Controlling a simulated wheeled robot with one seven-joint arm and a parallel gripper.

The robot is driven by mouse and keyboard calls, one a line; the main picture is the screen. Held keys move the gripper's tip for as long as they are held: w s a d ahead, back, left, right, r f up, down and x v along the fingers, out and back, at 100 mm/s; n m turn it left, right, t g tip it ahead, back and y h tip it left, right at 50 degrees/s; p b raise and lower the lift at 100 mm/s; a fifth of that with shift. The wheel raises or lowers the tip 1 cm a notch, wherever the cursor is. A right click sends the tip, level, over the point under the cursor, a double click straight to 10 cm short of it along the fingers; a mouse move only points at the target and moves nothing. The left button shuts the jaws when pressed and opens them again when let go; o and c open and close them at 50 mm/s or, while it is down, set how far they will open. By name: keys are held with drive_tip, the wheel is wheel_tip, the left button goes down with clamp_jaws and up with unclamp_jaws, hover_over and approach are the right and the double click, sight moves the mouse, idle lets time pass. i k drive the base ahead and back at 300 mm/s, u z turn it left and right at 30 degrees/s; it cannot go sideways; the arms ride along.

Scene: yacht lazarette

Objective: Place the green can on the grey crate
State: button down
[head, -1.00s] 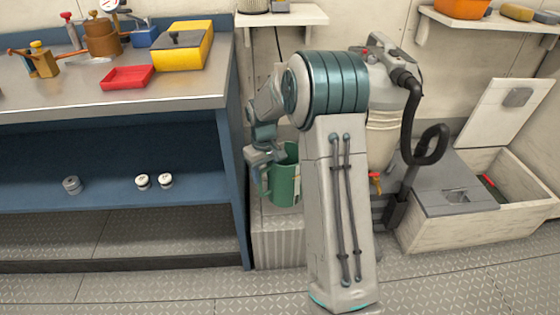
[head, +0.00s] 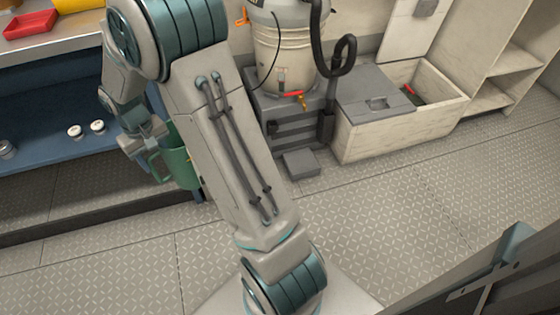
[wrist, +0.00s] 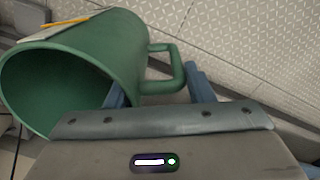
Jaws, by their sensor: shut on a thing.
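The green can (head: 180,165) is a mug-like vessel with a side handle. My gripper (head: 150,142) is shut on its handle, in front of the blue cabinet in the head view. In the wrist view the can (wrist: 95,60) lies at upper left, its open mouth facing lower left, with the handle between my two fingers (wrist: 160,92). A pale label and a yellow mark show on its side.
A vacuum canister (head: 285,45) stands on a dark grey base (head: 290,108). A small grey box (head: 300,163) lies on the floor before it. An open white chest (head: 400,130) with a grey lid stands right. The patterned floor (head: 400,210) is clear.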

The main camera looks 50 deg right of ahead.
sight(299, 163)
drive_tip(key=u, duration=2.4)
drive_tip(key=k, duration=1.6)
drive_tip(key=z, duration=2.25)
